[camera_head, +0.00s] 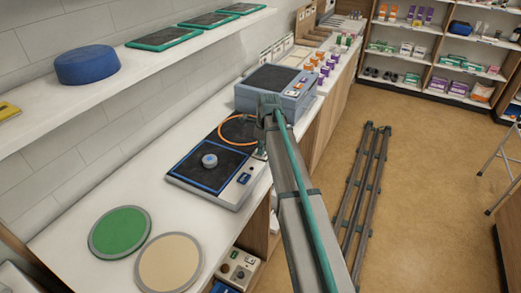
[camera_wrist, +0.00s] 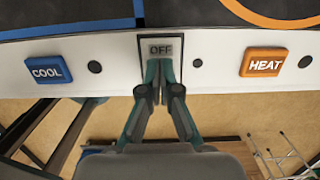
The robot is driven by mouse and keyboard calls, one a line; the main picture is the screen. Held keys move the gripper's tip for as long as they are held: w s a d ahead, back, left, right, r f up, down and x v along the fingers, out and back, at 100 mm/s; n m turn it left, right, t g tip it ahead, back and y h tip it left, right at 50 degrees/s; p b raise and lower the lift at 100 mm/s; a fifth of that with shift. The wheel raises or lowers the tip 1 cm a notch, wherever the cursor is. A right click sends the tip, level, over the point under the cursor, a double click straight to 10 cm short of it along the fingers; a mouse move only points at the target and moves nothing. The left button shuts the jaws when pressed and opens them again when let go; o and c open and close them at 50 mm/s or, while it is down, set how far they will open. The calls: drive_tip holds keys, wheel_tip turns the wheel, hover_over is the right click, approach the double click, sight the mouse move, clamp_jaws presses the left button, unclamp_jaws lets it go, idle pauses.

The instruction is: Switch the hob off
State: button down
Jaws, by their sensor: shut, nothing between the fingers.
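The hob (camera_head: 230,190) stands on the white counter. Its black top has a blue square zone and an orange ring zone. In the wrist view its white front strip (camera_wrist: 215,62) carries a blue COOL button (camera_wrist: 48,70), a grey OFF button (camera_wrist: 160,49) in a dark frame and an orange HEAT button (camera_wrist: 263,62). My gripper (camera_wrist: 160,85) is shut and empty. Its fingertips lie over the lower part of the OFF button; I cannot tell whether they touch it. In the head view my arm hides the hob's right end and most of the gripper.
A small round grey-blue object (camera_head: 209,161) sits in the blue square zone. A blue-grey box-shaped appliance (camera_head: 292,98) stands behind the hob. A green disc (camera_head: 120,232) and a beige disc (camera_head: 168,262) lie nearer on the counter. A shelf (camera_head: 140,59) runs above.

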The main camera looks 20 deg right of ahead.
drive_tip(key=shift+r+p, duration=0.4)
drive_tip(key=shift+r, duration=0.2)
wheel_tip(320, 180, up, 13)
drive_tip(key=w+a+b, duration=0.1)
drive_tip(key=shift+a+b, duration=0.15)
drive_tip(key=shift+b, duration=0.15)
drive_tip(key=shift+w+f, duration=0.1)
drive_tip(key=shift+f, duration=0.05)
